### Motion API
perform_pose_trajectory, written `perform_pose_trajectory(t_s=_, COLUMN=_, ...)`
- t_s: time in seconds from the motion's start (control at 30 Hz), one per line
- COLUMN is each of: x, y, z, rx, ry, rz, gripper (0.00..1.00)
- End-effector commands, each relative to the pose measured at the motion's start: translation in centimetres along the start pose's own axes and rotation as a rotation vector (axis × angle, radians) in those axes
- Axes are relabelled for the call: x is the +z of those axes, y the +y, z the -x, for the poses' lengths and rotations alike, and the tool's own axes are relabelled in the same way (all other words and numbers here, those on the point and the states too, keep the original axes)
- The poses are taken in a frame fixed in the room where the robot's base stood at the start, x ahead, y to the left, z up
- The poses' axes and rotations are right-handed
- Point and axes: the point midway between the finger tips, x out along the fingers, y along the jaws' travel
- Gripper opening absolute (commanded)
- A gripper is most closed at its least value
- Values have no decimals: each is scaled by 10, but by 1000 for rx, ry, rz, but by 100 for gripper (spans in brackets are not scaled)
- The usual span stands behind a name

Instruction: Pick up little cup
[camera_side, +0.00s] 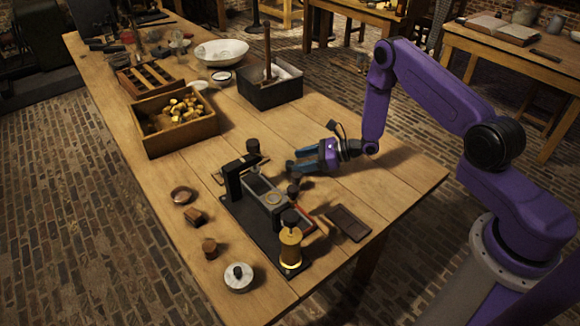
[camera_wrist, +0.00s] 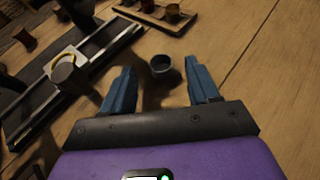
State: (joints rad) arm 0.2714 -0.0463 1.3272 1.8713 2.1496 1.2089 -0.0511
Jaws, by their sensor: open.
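A small dark round cup (camera_wrist: 162,64) stands on the wooden table in the wrist view, with its lighter inside facing up. It lies between the two blue fingertips of my gripper (camera_wrist: 160,82), with space on both sides and no contact visible. My gripper is open and empty. In the side view my gripper (camera_side: 290,161) is low over the table and its fingers point left. I cannot make out the cup clearly there; the fingers may hide it.
A black apparatus with a grey rail (camera_wrist: 100,55) stands close to the left finger. A small wooden rack (camera_wrist: 125,14) with little pots lies ahead. In the side view, a wooden box (camera_side: 165,148) and black tub (camera_side: 275,95) stand farther back. The table right of the cup is clear.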

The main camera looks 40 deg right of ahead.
Motion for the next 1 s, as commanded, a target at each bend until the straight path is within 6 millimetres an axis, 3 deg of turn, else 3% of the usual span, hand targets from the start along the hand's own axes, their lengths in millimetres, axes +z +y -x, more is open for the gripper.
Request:
perform_pose_trajectory(t_s=0.2, x=-1, y=0, z=-26, rx=0, ry=0, rz=2, gripper=60)
perform_pose_trajectory(t_s=0.47, x=-1, y=0, z=-29, rx=0, ry=0, rz=0, gripper=60)
perform_pose_trajectory(t_s=0.5, x=-1, y=0, z=-28, rx=0, ry=0, rz=0, gripper=57)
perform_pose_trajectory(t_s=0.67, x=-1, y=0, z=-28, rx=0, ry=0, rz=0, gripper=5)
perform_pose_trajectory(t_s=0.7, x=-1, y=0, z=-28, rx=0, ry=0, rz=0, gripper=1)
perform_pose_trajectory(t_s=1.0, x=0, y=0, z=-28, rx=-1, ry=0, rz=0, gripper=1)
